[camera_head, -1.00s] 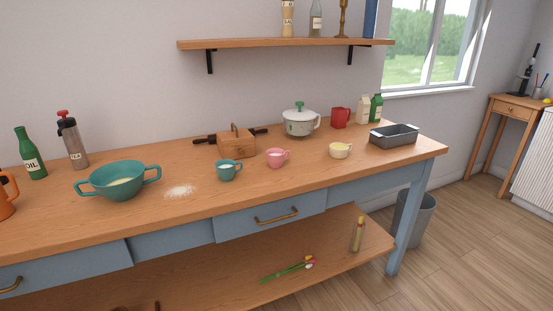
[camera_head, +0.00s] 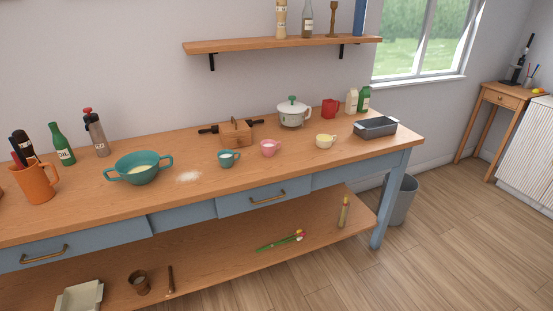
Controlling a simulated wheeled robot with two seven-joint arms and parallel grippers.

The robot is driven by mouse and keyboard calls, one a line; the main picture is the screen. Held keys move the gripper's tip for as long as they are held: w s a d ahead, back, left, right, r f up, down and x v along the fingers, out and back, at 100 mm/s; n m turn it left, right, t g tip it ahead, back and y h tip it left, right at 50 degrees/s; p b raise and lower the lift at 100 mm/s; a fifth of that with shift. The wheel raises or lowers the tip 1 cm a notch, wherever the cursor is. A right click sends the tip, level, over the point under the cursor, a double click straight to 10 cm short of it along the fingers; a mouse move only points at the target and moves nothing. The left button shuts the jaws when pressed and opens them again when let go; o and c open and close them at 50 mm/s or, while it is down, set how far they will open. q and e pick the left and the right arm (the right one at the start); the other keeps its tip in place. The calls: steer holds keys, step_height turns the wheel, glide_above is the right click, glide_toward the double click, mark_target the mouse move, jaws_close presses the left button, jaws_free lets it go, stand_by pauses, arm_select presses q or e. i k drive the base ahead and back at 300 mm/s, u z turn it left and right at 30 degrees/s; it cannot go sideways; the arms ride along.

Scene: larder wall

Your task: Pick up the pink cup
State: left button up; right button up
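The pink cup (camera_head: 269,148) stands upright on the wooden counter (camera_head: 214,200), a little behind its front edge. Its handle points to the right, and something pale shows inside it. A teal cup (camera_head: 228,159) stands to its left and a cream cup (camera_head: 325,141) to its right. Neither of my grippers shows in the head view.
A wooden box (camera_head: 235,134) with dark handles stands behind the pink cup. A white lidded pot (camera_head: 293,113) is behind it to the right, and a teal bowl (camera_head: 139,169) is left. A shelf (camera_head: 280,45) hangs above. Bare counter lies in front of the cups.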

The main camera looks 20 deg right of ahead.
mark_target(272, 148)
steer(key=z, duration=1.3)
steer(key=i, duration=1.1)
steer(key=u, duration=0.55)
steer(key=i, duration=0.65)
steer(key=u, duration=0.7)
